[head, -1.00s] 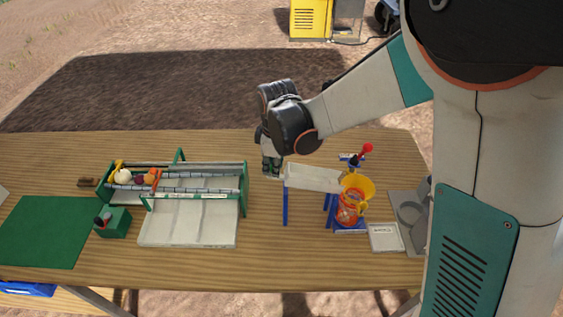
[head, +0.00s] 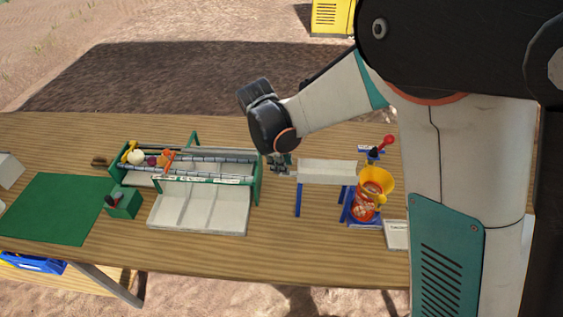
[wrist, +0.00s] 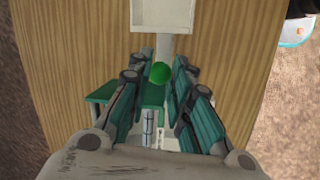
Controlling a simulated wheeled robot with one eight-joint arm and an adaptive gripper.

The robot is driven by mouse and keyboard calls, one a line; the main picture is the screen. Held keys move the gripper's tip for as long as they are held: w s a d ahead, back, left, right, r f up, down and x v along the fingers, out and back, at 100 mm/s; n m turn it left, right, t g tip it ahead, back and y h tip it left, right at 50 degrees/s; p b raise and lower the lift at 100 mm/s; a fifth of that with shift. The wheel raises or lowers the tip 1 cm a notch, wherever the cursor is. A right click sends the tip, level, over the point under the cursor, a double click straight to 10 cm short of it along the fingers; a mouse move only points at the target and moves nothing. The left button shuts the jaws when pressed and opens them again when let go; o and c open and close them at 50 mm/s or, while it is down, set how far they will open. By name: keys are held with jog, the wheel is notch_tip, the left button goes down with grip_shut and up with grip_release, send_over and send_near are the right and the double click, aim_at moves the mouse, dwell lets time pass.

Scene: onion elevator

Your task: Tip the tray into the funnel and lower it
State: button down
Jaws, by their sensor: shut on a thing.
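The white tray (head: 326,172) stands on blue legs at the right of the table. In the wrist view its open end (wrist: 163,14) is at the top, with a pale handle strip running down between my fingers. My gripper (head: 283,166) is at the tray's left end and is shut on the tray's handle; it also shows in the wrist view (wrist: 162,62). The yellow funnel (head: 376,182) is at the tray's right end, above an orange-red container (head: 364,207).
A green-framed sorting rack (head: 257,185) with several onion-like balls and pale bins (head: 200,212) stands left of the tray. A green box (head: 124,203) and green mat (head: 57,207) lie further left. A red-knobbed lever (head: 388,142) stands behind the funnel.

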jog(key=c, duration=1.4)
grip_release()
jog(key=shift+f, duration=0.15)
jog(key=v, duration=1.2)
jog(key=shift+w, duration=0.1)
